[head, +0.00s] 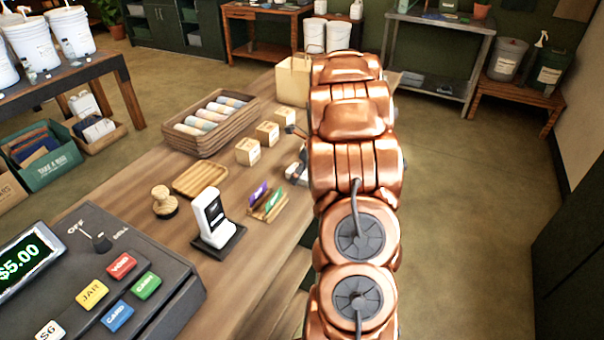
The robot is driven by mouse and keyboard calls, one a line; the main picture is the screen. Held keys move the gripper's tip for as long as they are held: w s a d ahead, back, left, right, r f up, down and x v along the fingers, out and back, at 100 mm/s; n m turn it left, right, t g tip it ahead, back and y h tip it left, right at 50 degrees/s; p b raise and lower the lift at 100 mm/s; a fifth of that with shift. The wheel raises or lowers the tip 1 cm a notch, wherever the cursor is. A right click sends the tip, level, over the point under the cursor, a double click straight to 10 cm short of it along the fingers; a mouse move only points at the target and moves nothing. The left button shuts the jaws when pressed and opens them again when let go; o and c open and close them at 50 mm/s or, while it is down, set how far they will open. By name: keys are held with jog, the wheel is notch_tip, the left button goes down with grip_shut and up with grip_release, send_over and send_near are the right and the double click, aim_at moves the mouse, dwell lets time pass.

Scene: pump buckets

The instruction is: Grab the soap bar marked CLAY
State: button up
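Three small cream soap blocks stand in a slanting row on the wooden counter: a near soap block (248,152), a middle soap block (267,133) and a far soap block (285,116). They have small dark markings, too small to read, so I cannot tell which says CLAY. My gripper (292,152) is just right of the row, low over the counter, partly hidden behind my copper arm. Two dark finger parts show apart, with a gap between them and nothing seen held. The gripper appears open.
A wicker tray of rolled items (190,145) stands left of the blocks, with a paper bag (293,80) behind. Nearer are a wooden dish (201,178), a stamp (164,203), a card terminal (213,218), a card holder (268,205) and a cash register (130,270).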

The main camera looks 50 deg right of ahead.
jog(key=shift+c, duration=0.2)
jog(key=c, duration=1.3)
